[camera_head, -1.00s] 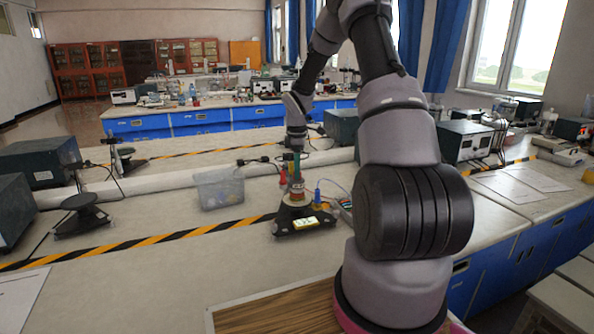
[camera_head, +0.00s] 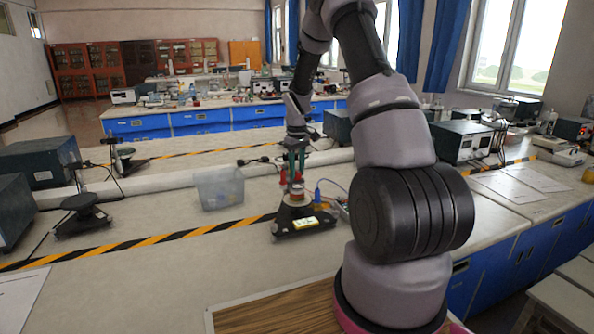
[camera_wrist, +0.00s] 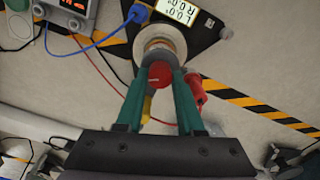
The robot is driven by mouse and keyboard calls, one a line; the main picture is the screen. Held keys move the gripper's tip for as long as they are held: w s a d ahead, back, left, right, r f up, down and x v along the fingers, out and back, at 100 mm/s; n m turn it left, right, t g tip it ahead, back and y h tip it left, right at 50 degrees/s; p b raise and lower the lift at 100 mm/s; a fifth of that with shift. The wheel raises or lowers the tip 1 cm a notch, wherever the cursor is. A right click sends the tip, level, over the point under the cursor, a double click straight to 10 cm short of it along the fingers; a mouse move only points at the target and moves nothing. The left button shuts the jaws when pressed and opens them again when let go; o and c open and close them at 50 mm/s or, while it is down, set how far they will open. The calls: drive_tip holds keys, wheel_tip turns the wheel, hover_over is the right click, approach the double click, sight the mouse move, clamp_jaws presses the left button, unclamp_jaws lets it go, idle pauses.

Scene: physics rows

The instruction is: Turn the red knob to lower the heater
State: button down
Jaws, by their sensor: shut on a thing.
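The red knob (camera_wrist: 160,74) sits at the top of a round metal-and-tan stage on a black three-cornered base (camera_wrist: 196,35) with a lit display. In the head view, the red knob (camera_head: 297,189) shows above the stage, and the black base (camera_head: 290,229) stands on the bench. My gripper (camera_wrist: 160,75) has two green fingers, one on each side of the knob, shut on it. The gripper also shows in the head view (camera_head: 294,180), pointing down from above. The fingers partly hide the stage. I cannot pick out a separate heater.
A clear plastic bin (camera_head: 219,188) stands left of the base. A meter box (camera_wrist: 70,12) with blue and red leads lies beside it, and a red plug (camera_wrist: 196,90) is close to the right finger. Striped tape (camera_head: 140,245) crosses the bench.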

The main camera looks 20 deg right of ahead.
sight(297, 172)
drive_tip(key=m, duration=1.1)
drive_tip(key=shift+m, duration=0.4)
idle(0.3)
drive_tip(key=c, duration=0.5)
unclamp_jaws()
drive_tip(key=shift+r, duration=0.15)
wheel_tip(297, 172, up, 11)
drive_tip(key=shift+f, duration=0.2)
